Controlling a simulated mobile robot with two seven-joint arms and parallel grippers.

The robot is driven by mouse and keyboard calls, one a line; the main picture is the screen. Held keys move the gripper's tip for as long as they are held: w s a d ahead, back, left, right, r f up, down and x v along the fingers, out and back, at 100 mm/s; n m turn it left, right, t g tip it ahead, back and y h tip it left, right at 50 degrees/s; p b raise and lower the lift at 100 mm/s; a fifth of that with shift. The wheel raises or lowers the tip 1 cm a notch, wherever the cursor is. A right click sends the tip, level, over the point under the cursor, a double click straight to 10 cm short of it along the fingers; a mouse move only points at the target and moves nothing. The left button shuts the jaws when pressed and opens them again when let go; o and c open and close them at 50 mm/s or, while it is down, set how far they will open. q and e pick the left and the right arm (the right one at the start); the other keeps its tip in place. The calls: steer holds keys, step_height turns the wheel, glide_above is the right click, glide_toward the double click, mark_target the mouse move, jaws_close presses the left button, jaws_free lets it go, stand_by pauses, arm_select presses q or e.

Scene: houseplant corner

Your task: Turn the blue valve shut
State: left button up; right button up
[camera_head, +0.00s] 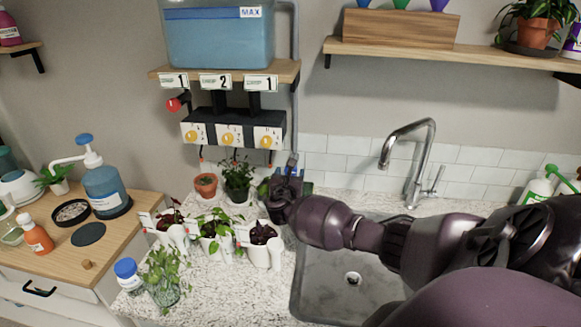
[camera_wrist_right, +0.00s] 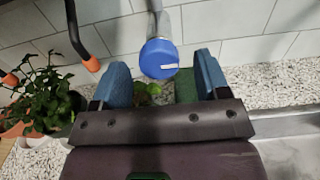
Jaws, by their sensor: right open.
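The blue valve (camera_wrist_right: 159,58) is a round blue knob with a small white mark, on the lower end of a grey pipe in the right wrist view. My right gripper (camera_wrist_right: 161,66) is open, with one blue finger on each side of the knob and a visible gap to both. Whether the knob lies fully between the fingertips or just beyond them, I cannot tell. In the head view my right gripper (camera_head: 287,172) is at the foot of the grey pipe (camera_head: 295,105), and it largely hides the knob there. My left gripper is not in view.
A shelf above carries a blue water tank (camera_head: 218,38). A dark box with yellow dials (camera_head: 233,132) hangs left of the pipe. Potted plants (camera_head: 238,175) crowd the counter left of the gripper. The sink (camera_head: 335,285) and faucet (camera_head: 413,160) are to the right.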

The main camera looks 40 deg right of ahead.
steer(key=shift+x, duration=2.5)
steer(key=shift+a, duration=0.1)
steer(key=c, duration=0.9)
